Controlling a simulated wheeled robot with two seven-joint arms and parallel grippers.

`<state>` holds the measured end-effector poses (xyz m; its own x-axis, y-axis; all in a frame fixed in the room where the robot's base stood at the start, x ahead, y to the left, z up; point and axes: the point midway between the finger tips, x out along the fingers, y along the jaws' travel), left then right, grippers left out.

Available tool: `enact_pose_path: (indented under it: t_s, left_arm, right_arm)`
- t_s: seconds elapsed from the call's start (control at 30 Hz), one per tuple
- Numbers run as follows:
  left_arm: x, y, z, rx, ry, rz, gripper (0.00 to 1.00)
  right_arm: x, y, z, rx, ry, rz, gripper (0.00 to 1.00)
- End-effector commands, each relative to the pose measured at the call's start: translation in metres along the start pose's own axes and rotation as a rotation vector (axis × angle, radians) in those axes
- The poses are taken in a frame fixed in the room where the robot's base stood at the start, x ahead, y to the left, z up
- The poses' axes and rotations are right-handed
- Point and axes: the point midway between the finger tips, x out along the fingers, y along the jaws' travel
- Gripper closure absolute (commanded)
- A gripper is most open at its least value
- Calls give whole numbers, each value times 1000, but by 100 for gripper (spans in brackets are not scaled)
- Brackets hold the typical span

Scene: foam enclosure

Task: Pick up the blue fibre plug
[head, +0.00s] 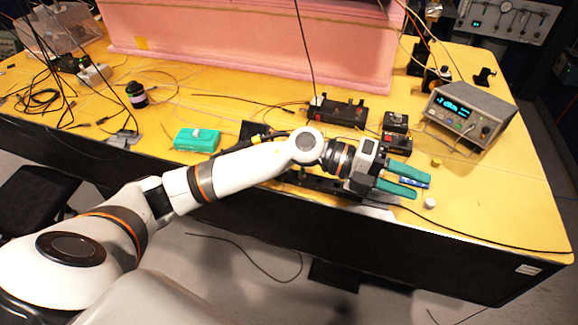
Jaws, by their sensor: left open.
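My left gripper (417,185) reaches over the right part of the yellow table, near its front edge. Its two green fingers are open and point right. A small blue piece (411,182), which looks like the blue fibre plug, shows between the fingers. Part of it is hidden by the fingers, and I cannot tell whether either finger touches it. My right gripper is not in view.
A white cap (430,203) and a small yellow block (436,162) lie close to the gripper. A grey instrument (468,113) stands behind to the right. Black devices (338,111) and loose cables lie behind the arm. A pink foam enclosure (250,45) stands at the back.

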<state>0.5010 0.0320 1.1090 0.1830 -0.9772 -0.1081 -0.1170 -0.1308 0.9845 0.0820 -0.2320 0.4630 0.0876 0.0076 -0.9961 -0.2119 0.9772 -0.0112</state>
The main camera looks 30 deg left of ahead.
Motion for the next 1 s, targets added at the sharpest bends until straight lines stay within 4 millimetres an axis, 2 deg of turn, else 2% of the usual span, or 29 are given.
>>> enact_pose_path:
  t_s: [0.07, 0.17, 0.27, 0.3, 0.4, 0.5, 0.6, 0.67, 1.0]
  left_arm:
    - [-21, -19, -4, 101, -108, -214, 57]
    - [-64, -46, -16, 174, -212, -506, 57]
    - [-124, -64, -35, 194, -268, -809, 57]
    - [-150, -68, -43, 189, -278, -923, 57]
    - [-210, -67, -58, 151, -278, -1163, 57]
    - [-254, -61, -66, 102, -266, -1328, 57]
    - [-279, -56, -68, 69, -257, -1416, 57]
    - [-285, -58, -68, 58, -256, -1440, 57]
    - [-280, -109, -60, 53, -259, -1444, 57]
  right_arm:
    - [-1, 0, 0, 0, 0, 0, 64]
    - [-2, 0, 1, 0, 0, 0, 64]
    - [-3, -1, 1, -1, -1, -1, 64]
    - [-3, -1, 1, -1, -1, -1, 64]
    - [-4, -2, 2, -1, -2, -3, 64]
    - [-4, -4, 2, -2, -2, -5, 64]
    - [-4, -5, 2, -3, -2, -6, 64]
    - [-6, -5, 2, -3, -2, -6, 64]
    - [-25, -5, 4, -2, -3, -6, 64]
